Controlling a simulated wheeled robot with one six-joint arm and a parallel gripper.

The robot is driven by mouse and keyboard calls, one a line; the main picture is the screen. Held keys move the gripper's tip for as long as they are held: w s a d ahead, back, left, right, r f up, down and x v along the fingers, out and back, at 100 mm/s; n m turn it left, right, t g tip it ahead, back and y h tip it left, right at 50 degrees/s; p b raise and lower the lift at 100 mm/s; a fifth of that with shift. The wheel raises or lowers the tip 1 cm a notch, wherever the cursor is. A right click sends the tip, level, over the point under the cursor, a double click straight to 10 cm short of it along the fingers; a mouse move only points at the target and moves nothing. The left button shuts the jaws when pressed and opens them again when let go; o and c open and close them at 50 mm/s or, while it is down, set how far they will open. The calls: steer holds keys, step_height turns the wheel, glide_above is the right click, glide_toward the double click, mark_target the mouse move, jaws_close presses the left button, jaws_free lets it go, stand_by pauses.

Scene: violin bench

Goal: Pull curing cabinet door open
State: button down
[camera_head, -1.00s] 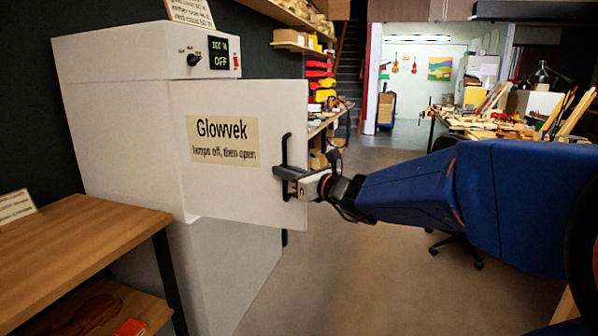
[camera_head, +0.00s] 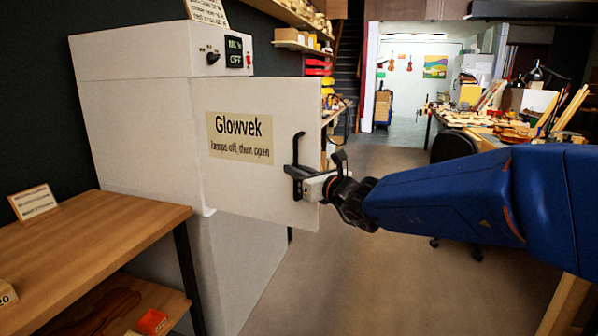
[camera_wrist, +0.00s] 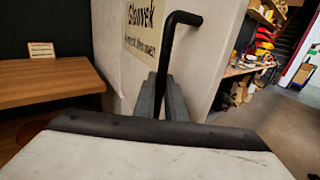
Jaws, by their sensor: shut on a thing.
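The curing cabinet (camera_head: 130,120) is a white box against the dark wall at the left, with a panel on top whose display (camera_head: 234,52) reads OFF. Its white door (camera_head: 262,195) carries a label reading "Glowvek, lamps off, then open" and stands out from the cabinet front. A black bar handle (camera_head: 297,150) is near the door's free edge. My gripper (camera_head: 300,176) is shut on the handle's lower part. In the wrist view the two fingers (camera_wrist: 162,100) close around the black handle (camera_wrist: 171,45). The cabinet's inside is hidden.
A wooden bench (camera_head: 90,240) with a small sign (camera_head: 33,202) stands at the left, close to the cabinet. A cluttered worktable (camera_head: 480,130) and a dark chair (camera_head: 455,148) are at the right. The floor (camera_head: 345,260) between is clear.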

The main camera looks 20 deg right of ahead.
steer(key=c, duration=1.8)
jaws_free()
steer(key=v, duration=1.7)
steer(key=shift+s+d, duration=0.15)
